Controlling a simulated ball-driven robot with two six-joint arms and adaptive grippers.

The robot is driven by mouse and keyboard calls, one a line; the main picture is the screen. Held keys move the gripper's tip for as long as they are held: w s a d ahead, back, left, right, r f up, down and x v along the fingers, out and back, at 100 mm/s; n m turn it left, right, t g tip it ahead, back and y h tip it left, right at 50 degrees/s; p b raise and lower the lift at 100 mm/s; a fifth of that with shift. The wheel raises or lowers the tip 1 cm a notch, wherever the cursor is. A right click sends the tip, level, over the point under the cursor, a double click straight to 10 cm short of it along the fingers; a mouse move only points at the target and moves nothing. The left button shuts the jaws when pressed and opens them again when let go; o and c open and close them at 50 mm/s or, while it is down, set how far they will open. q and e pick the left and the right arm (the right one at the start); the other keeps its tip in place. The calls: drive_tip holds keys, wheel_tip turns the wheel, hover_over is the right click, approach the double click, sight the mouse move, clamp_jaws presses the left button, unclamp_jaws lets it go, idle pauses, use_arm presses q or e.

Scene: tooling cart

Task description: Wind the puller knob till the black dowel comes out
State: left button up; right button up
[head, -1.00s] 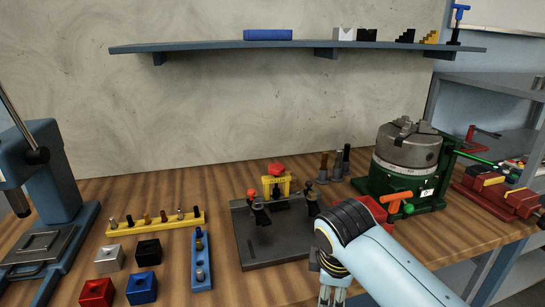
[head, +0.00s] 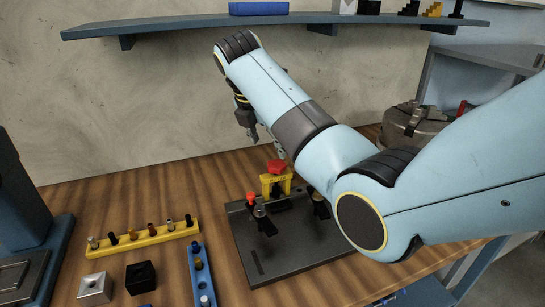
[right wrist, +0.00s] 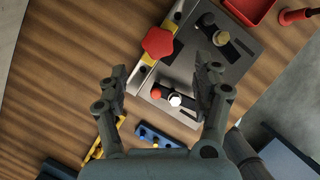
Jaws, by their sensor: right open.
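The puller has a red star-shaped knob (head: 276,167) on top of a yellow bridge (head: 266,184), on the back part of a dark grey plate (head: 288,250). The right wrist view shows the knob (right wrist: 158,42) from above. I cannot make out the black dowel for certain; the area under the bridge is dark. My right gripper (head: 266,143) is above the knob, apart from it. Its fingers (right wrist: 163,78) are spread wide and empty, with the knob ahead, between their lines and toward the picture's top. My left gripper is not in view.
Two clamps, one with a red tip (head: 251,197), stand on the plate beside the bridge. A yellow pin rail (head: 140,240) and a blue pin rail (head: 200,275) lie to the left. A shelf (head: 180,29) hangs above. My right arm hides much of the right side.

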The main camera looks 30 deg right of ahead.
sight(276, 163)
drive_tip(key=x, duration=0.5)
drive_tip(key=shift+w+d+f, duration=0.1)
drive_tip(key=shift+w+f, duration=0.05)
drive_tip(key=shift+f, duration=0.1)
drive_tip(key=shift+x, duration=1.25)
drive_tip(key=shift+c, duration=0.8)
drive_tip(key=c, duration=1)
use_arm(q)
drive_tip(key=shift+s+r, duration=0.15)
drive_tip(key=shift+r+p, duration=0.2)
drive_tip(key=shift+p, duration=0.15)
use_arm(e)
drive_tip(key=shift+m, duration=0.4)
